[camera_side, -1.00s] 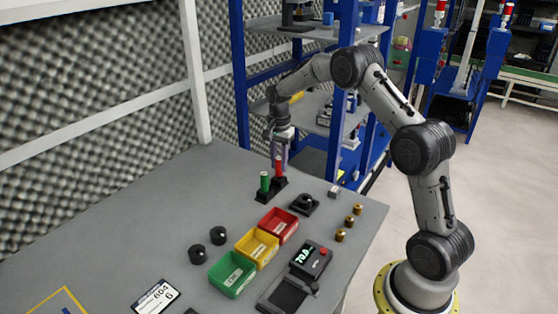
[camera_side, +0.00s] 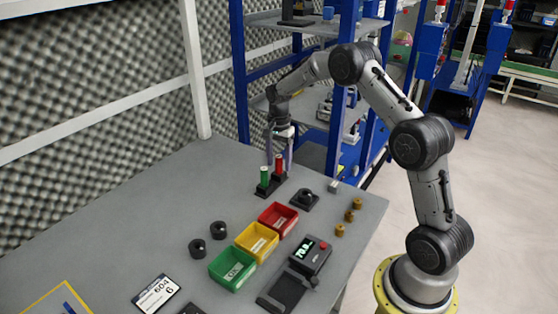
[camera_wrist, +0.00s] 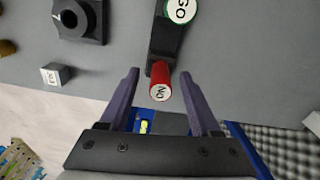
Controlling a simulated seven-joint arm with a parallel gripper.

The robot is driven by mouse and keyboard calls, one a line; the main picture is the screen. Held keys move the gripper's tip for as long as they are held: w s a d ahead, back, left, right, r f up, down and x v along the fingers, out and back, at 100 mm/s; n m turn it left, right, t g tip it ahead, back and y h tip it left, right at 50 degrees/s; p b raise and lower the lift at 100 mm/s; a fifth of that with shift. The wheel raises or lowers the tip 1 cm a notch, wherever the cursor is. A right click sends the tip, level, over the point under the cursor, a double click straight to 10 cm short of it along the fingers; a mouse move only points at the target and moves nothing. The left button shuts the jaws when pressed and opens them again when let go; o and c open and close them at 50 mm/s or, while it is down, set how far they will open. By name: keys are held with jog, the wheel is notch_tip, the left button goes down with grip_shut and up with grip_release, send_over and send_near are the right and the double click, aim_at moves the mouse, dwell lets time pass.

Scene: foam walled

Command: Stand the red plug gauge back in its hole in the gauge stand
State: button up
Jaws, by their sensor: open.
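The red plug gauge (camera_side: 279,165) stands upright at the right end of the black gauge stand (camera_side: 262,191), and looks seated in it; its base is partly hidden. In the wrist view its round end (camera_wrist: 160,93) is marked "No". The green gauge (camera_side: 264,176) stands in the other end of the stand, and its "GO" top (camera_wrist: 181,10) shows in the wrist view. My gripper (camera_side: 279,164) is open, pointing down over the red gauge. In the wrist view my gripper's fingers (camera_wrist: 160,74) are on either side of the red gauge with gaps.
Red (camera_side: 278,218), yellow (camera_side: 256,241) and green (camera_side: 232,268) bins stand nearer the camera. A black holder (camera_side: 305,199), a small grey block (camera_side: 333,186) and several brass pieces (camera_side: 354,204) lie to the right. The blue shelf rack (camera_side: 240,70) is behind the arm. Table left of the stand is clear.

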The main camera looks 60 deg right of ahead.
jog(key=shift+r, duration=0.1)
notch_tip(320, 180, up, 14)
dwell(0.5)
